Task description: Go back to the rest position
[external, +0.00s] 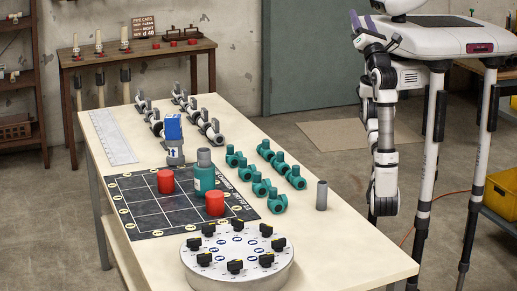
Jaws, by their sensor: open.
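My arm is folded upright beside my white body at the right, clear of the table. My gripper (362,21) is at the arm's upper end, pointing up, with its two fingers apart and nothing seen between them. It is small here and partly set against the grey door. On the table (345,245), a dark grid board (150,217) carries red cylinders (165,181) and (215,203). A teal cylinder with a grey top (204,178) stands at its right part. A blue-topped grey fitting (173,128) stands at its far edge.
Teal valve pieces (277,201) and grey fittings (211,130) stand in rows. A grey tube (321,195) stands near the right edge. A round dial plate (238,259) is at the front. A ruler (112,137) lies left. A wooden bench (140,55) stands behind.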

